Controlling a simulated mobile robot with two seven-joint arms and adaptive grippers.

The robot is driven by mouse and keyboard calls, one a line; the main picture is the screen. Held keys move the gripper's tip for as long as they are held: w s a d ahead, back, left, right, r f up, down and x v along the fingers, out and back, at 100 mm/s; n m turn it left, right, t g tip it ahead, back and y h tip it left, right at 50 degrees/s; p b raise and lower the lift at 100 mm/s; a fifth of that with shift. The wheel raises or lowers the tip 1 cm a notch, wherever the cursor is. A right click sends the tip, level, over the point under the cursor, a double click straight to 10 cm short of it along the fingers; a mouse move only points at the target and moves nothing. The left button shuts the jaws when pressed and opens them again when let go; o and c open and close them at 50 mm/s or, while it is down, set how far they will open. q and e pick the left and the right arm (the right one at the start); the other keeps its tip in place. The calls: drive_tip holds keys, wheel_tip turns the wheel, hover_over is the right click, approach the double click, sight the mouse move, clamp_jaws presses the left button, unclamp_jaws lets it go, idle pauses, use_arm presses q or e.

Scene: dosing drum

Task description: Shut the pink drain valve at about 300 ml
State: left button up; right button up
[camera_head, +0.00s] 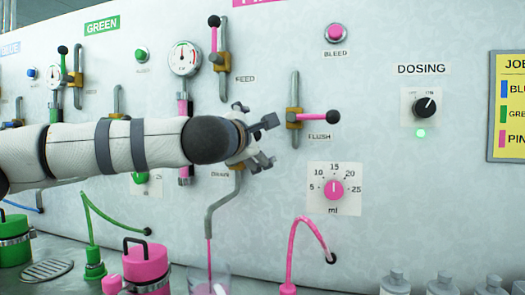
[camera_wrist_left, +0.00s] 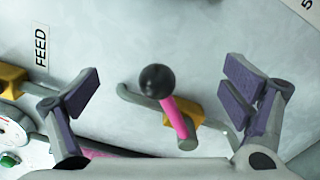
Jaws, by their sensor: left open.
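The pink drain valve shows in the left wrist view as a pink lever with a black knob (camera_wrist_left: 157,80) on a yellow body, between my open fingers and not gripped. In the head view my left gripper (camera_head: 268,142) hides most of this valve; its grey spout (camera_head: 211,212) hangs below, near the DRAIN label. A pink stream (camera_head: 209,252) runs from the spout into a clear beaker (camera_head: 222,285) at the bottom edge. The beaker is cut off, so its level cannot be read. My left gripper also shows in the wrist view (camera_wrist_left: 165,88). My right gripper is not in view.
The pink flush valve (camera_head: 320,116) is just right of my gripper, and the feed valve (camera_head: 219,58) above it. A ml dial (camera_head: 334,189) and a dosing knob (camera_head: 424,106) with a lit green lamp (camera_head: 421,133) are on the panel. A pink canister (camera_head: 146,264) stands below my arm.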

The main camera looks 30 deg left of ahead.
use_arm(q)
drive_tip(key=shift+w+d+f, duration=0.1)
drive_tip(key=shift+d+f, duration=0.3)
drive_tip(key=shift+f, duration=0.3)
drive_tip(key=shift+w+d+f, duration=0.1)
drive_tip(key=shift+d+f, duration=0.35)
drive_tip(key=shift+f, duration=0.25)
drive_tip(key=shift+w+d+f, duration=0.1)
drive_tip(key=shift+d+f, duration=0.3)
drive_tip(key=shift+f, duration=0.3)
drive_tip(key=shift+d+f+b, duration=0.2)
drive_tip(key=shift+f+b, duration=0.1)
drive_tip(key=shift+f, duration=1.5)
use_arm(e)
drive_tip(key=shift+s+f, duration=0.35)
use_arm(q)
drive_tip(key=shift+d+f, duration=0.1)
drive_tip(key=shift+f, duration=0.65)
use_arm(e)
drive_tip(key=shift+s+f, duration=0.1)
use_arm(q)
drive_tip(key=shift+f, duration=0.55)
